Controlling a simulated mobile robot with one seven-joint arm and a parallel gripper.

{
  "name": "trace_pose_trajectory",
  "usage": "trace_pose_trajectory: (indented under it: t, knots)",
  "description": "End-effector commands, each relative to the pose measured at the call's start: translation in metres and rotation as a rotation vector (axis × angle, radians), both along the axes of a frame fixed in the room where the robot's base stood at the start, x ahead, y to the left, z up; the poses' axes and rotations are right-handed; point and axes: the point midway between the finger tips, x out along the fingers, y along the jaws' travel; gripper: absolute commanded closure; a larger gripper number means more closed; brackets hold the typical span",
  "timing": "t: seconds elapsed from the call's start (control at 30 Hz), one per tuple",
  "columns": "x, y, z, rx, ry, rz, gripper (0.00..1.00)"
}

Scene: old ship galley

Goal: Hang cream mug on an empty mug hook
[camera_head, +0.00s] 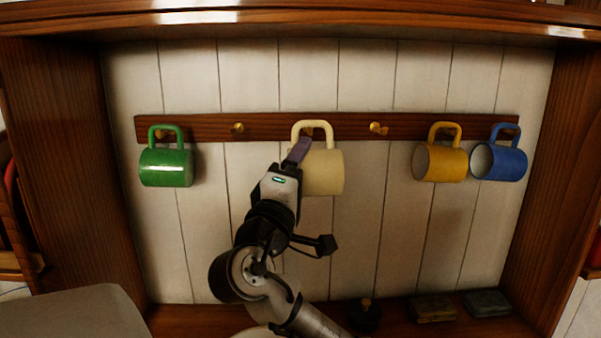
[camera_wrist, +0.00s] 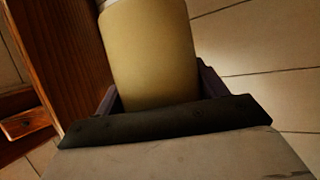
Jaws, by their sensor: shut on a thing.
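The cream mug (camera_head: 325,173) is in front of the rail (camera_head: 345,127), with its handle up and overlapping the rail. A hook seems to show within the handle loop; I cannot tell whether the handle rests on it. My gripper (camera_head: 300,150) is shut on the mug, reaching it from the lower left. In the wrist view the mug (camera_wrist: 150,50) fills the space between the two fingers, and its handle is out of sight. Two empty brass hooks show on the rail, one to the left of the mug (camera_head: 237,128) and one to the right (camera_head: 378,128).
A green mug (camera_head: 167,168) hangs at the rail's left end. A yellow mug (camera_head: 440,163) and a blue mug (camera_head: 504,160) hang close together at the right. Wooden side walls frame the niche. Small dark items, including a block (camera_head: 433,309), stand on the shelf below.

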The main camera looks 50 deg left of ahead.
Motion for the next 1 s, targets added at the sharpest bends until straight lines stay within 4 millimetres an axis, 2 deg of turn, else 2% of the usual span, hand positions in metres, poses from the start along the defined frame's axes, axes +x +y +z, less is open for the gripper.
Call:
trace_pose_trajectory:
  t: [1.0]
  knots:
    - [0.04, 0.048, -0.001, -0.003, 0.001, -0.002, 0.57]
